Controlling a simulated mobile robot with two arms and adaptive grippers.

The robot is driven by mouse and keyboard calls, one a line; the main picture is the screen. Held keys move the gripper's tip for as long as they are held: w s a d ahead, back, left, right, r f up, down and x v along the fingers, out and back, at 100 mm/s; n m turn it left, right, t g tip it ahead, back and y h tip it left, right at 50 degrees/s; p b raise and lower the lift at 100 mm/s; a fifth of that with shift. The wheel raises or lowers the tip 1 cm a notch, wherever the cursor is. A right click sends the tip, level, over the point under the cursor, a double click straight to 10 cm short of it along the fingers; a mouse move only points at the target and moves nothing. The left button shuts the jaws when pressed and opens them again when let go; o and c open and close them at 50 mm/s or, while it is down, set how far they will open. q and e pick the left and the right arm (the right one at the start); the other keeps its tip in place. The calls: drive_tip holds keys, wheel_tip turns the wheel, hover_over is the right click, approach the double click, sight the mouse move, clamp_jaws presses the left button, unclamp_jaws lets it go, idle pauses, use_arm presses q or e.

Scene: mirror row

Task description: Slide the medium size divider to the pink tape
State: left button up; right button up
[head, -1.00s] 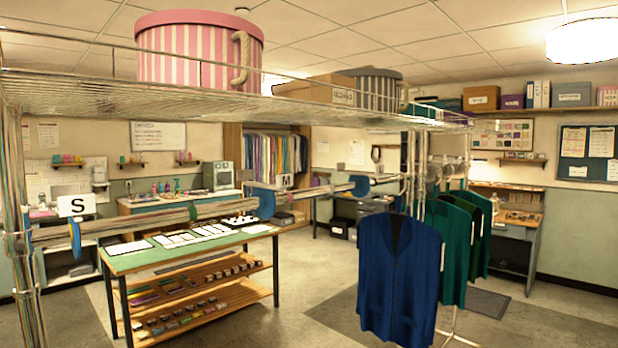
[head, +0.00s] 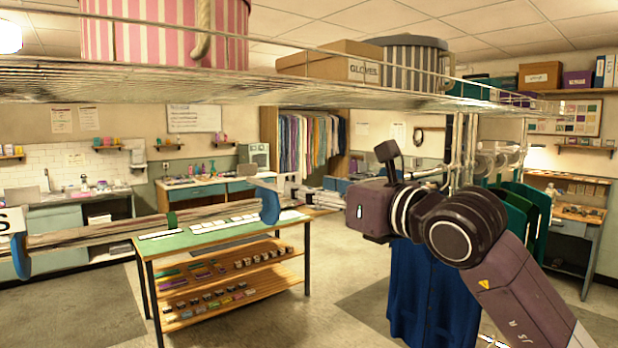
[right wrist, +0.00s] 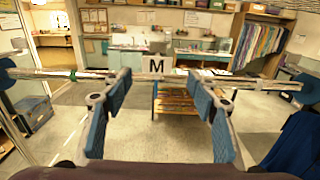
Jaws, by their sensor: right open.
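The medium divider, a white card marked M (right wrist: 155,66), shows in the right wrist view on a horizontal rail (right wrist: 222,81). It stands upright between my right gripper's fingers, beyond their tips. My right gripper (right wrist: 158,92) is open and empty, with blue-grey finger pads on either side; I see no contact with the divider. I cannot make out the M card there. A green band (right wrist: 99,75) is on the rail left of the divider. I cannot identify pink tape. My left gripper is out of view.
An S card (head: 11,220) is at the head view's left edge, near another rail. A wire shelf (head: 130,78) with boxes runs overhead. Blue (head: 430,295) and green jackets hang beside my right arm. A green-topped table (head: 190,238) stands behind the rails.

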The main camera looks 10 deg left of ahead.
sight(289, 178)
drive_tip(key=a+p, duration=0.1)
drive_tip(key=w+a, duration=0.1)
drive_tip(key=a+p, duration=0.1)
drive_tip(key=shift+w+a+r+p, duration=0.3)
drive_tip(key=shift+w+r, duration=0.05)
drive_tip(key=x, duration=0.1)
drive_tip(key=p+x, duration=0.1)
drive_tip(key=x, duration=0.1)
drive_tip(key=shift+w+f, duration=0.2)
drive_tip(key=shift+f, duration=0.05)
drive_tip(key=shift+w+p, duration=0.15)
drive_tip(key=shift+p, duration=0.15)
drive_tip(key=shift+a+f, duration=0.1)
drive_tip(key=c, duration=1.4)
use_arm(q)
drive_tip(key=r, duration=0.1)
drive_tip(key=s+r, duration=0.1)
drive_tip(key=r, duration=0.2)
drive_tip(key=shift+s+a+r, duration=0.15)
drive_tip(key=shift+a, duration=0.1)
use_arm(e)
clamp_jaws()
